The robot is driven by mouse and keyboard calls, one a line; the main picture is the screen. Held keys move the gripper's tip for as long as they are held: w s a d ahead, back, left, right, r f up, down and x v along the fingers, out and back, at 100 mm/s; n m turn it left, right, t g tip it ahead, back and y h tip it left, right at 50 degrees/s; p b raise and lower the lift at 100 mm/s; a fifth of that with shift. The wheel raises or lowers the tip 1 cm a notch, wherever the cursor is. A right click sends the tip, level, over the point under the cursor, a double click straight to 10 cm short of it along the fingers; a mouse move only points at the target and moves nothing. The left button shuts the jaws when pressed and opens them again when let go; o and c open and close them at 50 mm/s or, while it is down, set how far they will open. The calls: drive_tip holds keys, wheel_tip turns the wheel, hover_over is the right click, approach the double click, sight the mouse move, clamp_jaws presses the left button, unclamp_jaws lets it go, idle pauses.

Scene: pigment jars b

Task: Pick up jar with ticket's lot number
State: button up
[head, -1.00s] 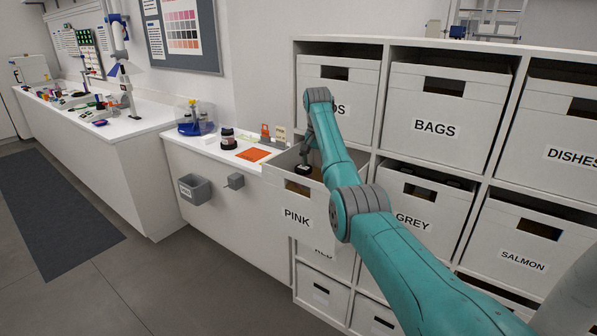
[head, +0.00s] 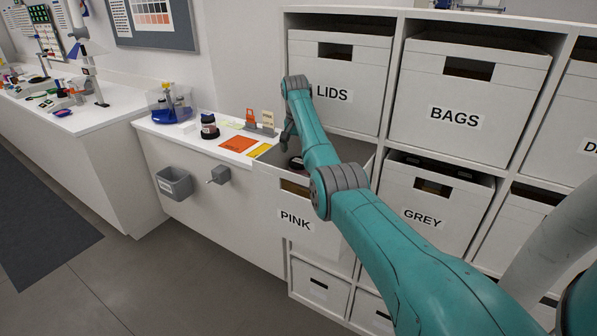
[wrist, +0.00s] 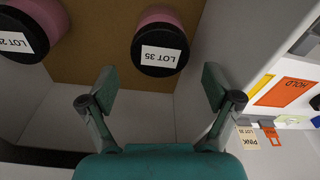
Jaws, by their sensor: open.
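The ticket (wrist: 250,138), a small cream card, shows in the wrist view and appears to read PINK, LOT 35. It also shows on the counter in the head view (head: 268,118). The pulled-out PINK bin (head: 296,222) holds pink jars with black lids. In the wrist view the jar marked LOT 35 (wrist: 161,48) stands just beyond my fingertips, near the middle. Another jar (wrist: 22,36) is at the upper left, its lot number partly cut off. My gripper (wrist: 160,88) is open and empty above the bin, apart from the jars; in the head view (head: 289,135) it is partly hidden.
The counter holds an orange HOLD card (head: 238,144), a yellow card (head: 260,151), a dark-lidded jar (head: 209,126) and a blue caddy (head: 170,104). The GREY bin (head: 424,215) and LIDS bin (head: 338,85) are close beside the arm. Floor at left is clear.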

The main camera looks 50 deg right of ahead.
sight(299, 161)
drive_tip(key=shift+w+d+f, duration=0.1)
drive_tip(key=shift+d+f, duration=0.1)
drive_tip(key=shift+f, duration=1.35)
drive_tip(key=shift+d+f, duration=0.2)
drive_tip(key=shift+f, duration=1.3)
drive_tip(key=c, duration=1)
drive_tip(key=shift+r, duration=0.2)
